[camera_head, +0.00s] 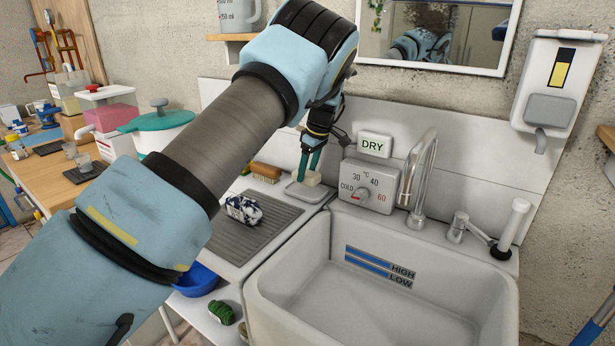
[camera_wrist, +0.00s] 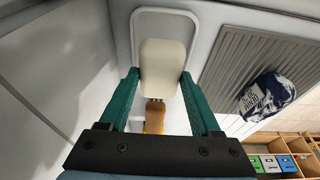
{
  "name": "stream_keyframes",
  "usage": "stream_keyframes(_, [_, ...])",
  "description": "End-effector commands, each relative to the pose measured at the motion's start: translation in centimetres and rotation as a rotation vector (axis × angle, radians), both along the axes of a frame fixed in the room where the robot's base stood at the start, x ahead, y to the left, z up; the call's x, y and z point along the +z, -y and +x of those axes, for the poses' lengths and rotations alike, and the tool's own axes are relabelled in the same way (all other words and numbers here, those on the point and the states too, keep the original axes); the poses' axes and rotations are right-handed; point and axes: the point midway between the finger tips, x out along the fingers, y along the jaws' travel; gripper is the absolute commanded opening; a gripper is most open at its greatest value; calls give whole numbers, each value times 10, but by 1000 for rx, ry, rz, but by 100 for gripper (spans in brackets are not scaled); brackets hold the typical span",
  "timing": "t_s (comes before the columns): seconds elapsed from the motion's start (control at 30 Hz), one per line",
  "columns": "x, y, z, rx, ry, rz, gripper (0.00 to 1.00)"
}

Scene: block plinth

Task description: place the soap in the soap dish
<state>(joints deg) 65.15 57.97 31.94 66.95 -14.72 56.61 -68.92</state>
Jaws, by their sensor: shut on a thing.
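My gripper (camera_head: 311,166) is shut on the soap (camera_head: 309,179), a pale cream block. In the wrist view the soap (camera_wrist: 162,68) sits between the two green fingers of my gripper (camera_wrist: 160,76). The soap dish (camera_head: 306,195) is a shallow light-grey tray on the counter beside the sink. The soap is over the dish; in the wrist view the dish rim (camera_wrist: 166,11) shows around it. I cannot tell whether the soap touches the dish floor.
A wooden brush (camera_head: 266,171) lies just left of the dish. A blue-and-white cloth bundle (camera_head: 243,209) lies on the ribbed drainboard (camera_head: 262,235). The sink (camera_head: 385,290), tap (camera_head: 419,180) and temperature control box (camera_head: 368,185) are to the right.

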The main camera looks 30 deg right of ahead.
Motion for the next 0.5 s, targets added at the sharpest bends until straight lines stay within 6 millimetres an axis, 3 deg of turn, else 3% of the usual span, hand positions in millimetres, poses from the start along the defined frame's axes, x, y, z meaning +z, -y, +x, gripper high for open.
stream_keyframes(0.2, [-27,-1,0,0,-1,2,0])
stream_keyframes(0.5, [-30,0,0,0,0,1,0])
